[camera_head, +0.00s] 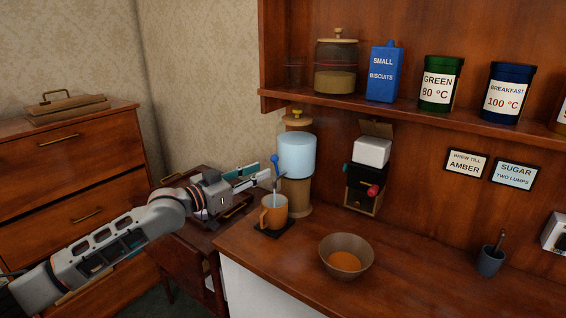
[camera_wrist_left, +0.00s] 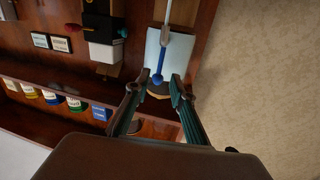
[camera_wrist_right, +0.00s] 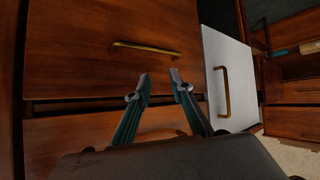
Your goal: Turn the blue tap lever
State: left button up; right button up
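The blue tap lever (camera_head: 275,162) stands at the front of a water dispenser (camera_head: 297,156) with a pale blue tank, its blue knob up. My left gripper (camera_head: 262,178) is open beside the lever. In the left wrist view the lever's blue end (camera_wrist_left: 157,78) shows between the parted fingertips (camera_wrist_left: 160,82); I cannot tell whether they touch it. A thin pale column (camera_head: 276,198) runs from the tap into an orange mug (camera_head: 268,219); I cannot tell whether it is water. My right gripper (camera_wrist_right: 160,80) is open and empty, facing wooden drawers.
The mug stands on a dark mat (camera_head: 259,234) on the wooden counter (camera_head: 300,285). A bowl (camera_head: 347,246) with orange contents and a small dark cup (camera_head: 490,262) stand to the right. A box-like device with a red knob (camera_head: 373,191) is at the back wall, under a shelf (camera_head: 380,109).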

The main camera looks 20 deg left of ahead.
aim_at(276, 164)
pick_arm(q)
jog(key=x, duration=0.7)
jog(key=shift+w, duration=0.1)
grip_shut()
